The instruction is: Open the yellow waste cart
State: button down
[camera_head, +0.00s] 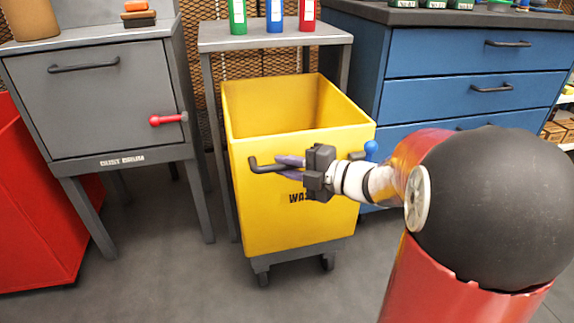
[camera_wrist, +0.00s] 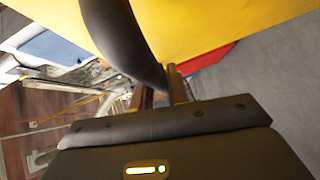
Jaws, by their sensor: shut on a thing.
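The yellow waste cart (camera_head: 262,219) stands on wheels in front of the grey table, its open top facing up and its inside visible. A dark bar handle (camera_head: 262,165) runs across its front. My gripper (camera_head: 287,167) is at the front of the cart, its fingers shut on the handle. The wrist view shows the fingers (camera_wrist: 165,92) closed at the dark curved handle (camera_wrist: 122,42), with the yellow cart wall (camera_wrist: 215,25) behind it. My gripper and arm hide part of the handle and of the front lettering.
A grey table (camera_head: 275,35) with several coloured bottles stands behind the cart. A grey cabinet (camera_head: 95,105) with a red handle (camera_head: 168,119) is on the left, near a red bin (camera_head: 40,220). Blue drawers (camera_head: 440,55) stand on the right. The floor in front is clear.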

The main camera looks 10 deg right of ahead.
jog(key=c, duration=1.4)
grip_release()
jog(key=shift+o, duration=0.2)
jog(key=v, duration=0.7)
jog(key=shift+s+d+p, duration=0.3)
jog(key=shift+p, duration=0.1)
